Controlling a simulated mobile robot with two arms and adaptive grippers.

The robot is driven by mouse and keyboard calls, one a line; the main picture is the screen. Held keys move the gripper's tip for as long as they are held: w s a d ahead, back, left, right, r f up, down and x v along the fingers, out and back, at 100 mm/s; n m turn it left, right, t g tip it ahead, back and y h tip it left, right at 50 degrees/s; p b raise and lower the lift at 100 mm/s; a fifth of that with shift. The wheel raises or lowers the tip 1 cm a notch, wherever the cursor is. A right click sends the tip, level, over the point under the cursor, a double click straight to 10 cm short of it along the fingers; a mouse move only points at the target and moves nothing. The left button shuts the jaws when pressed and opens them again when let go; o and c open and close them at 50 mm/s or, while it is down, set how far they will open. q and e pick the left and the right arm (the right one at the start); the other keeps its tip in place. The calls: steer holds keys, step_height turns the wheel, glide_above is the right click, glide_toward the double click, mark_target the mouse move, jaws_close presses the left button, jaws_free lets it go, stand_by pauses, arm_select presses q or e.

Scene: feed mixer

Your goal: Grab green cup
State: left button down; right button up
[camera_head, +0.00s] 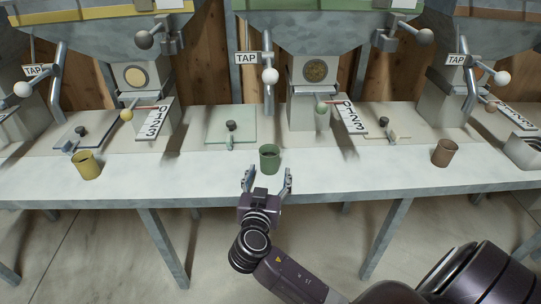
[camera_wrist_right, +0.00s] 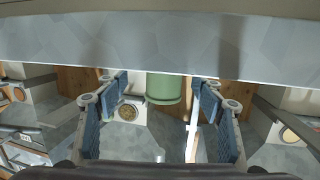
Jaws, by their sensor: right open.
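The green cup (camera_head: 269,160) stands upright at the front edge of the pale bench (camera_head: 340,170), in the middle of the head view. My right gripper (camera_head: 268,179) is open just in front of it, one finger to each side and pointing at it. In the right wrist view, which looks upside down, the green cup (camera_wrist_right: 164,88) shows in the gap between the open fingertips (camera_wrist_right: 163,86). Nothing is held, and I see no contact. My left gripper is not in view.
A yellow cup (camera_head: 87,165) stands to the left on the bench and a brown cup (camera_head: 444,152) to the right. Feed hoppers with tap levers (camera_head: 269,76) and numbered scales (camera_head: 350,118) stand behind. The bench beside the green cup is clear.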

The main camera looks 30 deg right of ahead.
mark_target(268, 168)
steer(key=x, duration=0.6)
steer(key=shift+w+a, duration=0.25)
steer(key=shift+w, duration=0.05)
steer(key=shift+r, duration=0.1)
steer(key=shift+c, duration=0.3)
steer(key=c, duration=1.2)
